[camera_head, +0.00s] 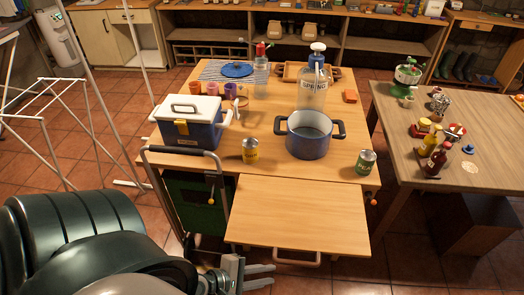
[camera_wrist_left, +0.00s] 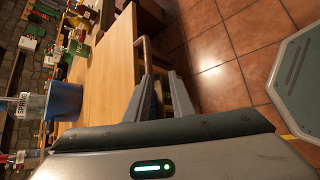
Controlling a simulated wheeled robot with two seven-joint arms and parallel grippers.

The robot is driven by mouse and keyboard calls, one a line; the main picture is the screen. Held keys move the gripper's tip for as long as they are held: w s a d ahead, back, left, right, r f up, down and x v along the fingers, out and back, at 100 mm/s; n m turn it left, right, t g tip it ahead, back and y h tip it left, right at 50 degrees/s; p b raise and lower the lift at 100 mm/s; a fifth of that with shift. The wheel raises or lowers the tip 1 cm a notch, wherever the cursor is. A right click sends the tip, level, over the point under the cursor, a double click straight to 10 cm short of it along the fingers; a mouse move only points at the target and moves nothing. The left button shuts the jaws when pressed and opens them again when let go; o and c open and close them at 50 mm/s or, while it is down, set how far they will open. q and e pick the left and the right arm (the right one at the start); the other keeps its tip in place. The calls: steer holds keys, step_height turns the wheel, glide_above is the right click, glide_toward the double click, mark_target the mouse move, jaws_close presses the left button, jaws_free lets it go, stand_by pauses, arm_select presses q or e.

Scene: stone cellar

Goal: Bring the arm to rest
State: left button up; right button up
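My left gripper (camera_head: 274,276) is low at the bottom of the head view, in front of and below the pulled-out wooden board (camera_head: 297,212) of the table. Its two fingers are apart with nothing between them. In the left wrist view the fingers (camera_wrist_left: 160,78) also stand apart, near the board's handle, touching nothing that I can see. My left arm fills the lower left of the head view. My right gripper is in neither view.
The table (camera_head: 215,168) carries a blue pot (camera_head: 309,142), a cooler box (camera_head: 188,127), two cans and a large bottle. The board's handle (camera_head: 297,259) sticks out in front. A drying rack (camera_head: 45,115) stands left, another table (camera_head: 400,150) right. Floor is clear at lower right.

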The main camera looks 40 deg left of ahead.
arm_select(q)
steer(key=shift+s+a+r, duration=0.25)
steer(key=shift+s+r, duration=0.1)
steer(key=shift+r, duration=0.1)
stand_by(0.3)
steer(key=shift+f, duration=0.1)
